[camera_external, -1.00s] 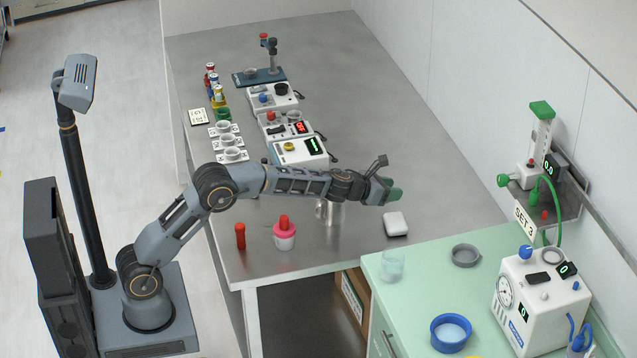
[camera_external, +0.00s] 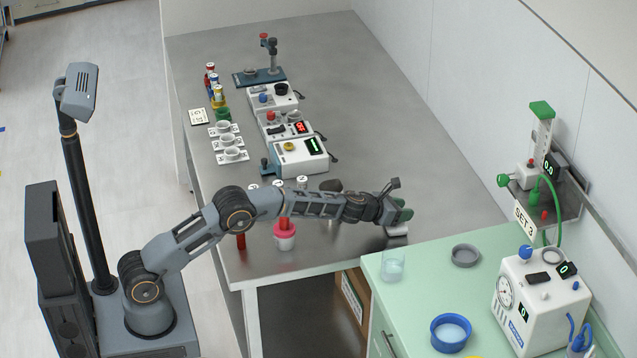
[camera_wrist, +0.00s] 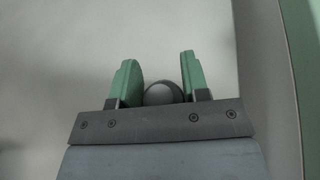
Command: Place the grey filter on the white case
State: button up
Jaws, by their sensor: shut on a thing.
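My gripper (camera_external: 404,211) is low over the right part of the steel table, with green fingers. In the wrist view, my gripper (camera_wrist: 156,80) is shut on a small rounded grey thing, seemingly the grey filter (camera_wrist: 162,94); only part of it shows between the fingers. The filter cannot be made out in the external view. The white case (camera_external: 397,231) lies on the table near its right edge, just below my gripper in the picture and partly hidden by it. I cannot tell whether the filter touches the case. The case is not clearly seen in the wrist view.
A green-topped cabinet (camera_external: 425,283) adjoins the table, with a clear beaker (camera_external: 392,266), a grey dish (camera_external: 465,256) and a blue bowl (camera_external: 450,333). The table's far right is clear.

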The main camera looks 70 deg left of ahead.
jog(key=shift+r, duration=0.1)
jog(key=shift+f, duration=0.2)
jog(key=o, duration=0.9)
jog(key=shift+r, duration=0.2)
jog(key=shift+s+b, duration=0.35)
jog(key=shift+b, duration=0.2)
jog(key=b+v, duration=0.5)
jog(key=v, duration=0.6)
jog(key=shift+s+b, duration=0.15)
jog(key=shift+b, duration=0.25)
jog(key=shift+d+r, duration=0.15)
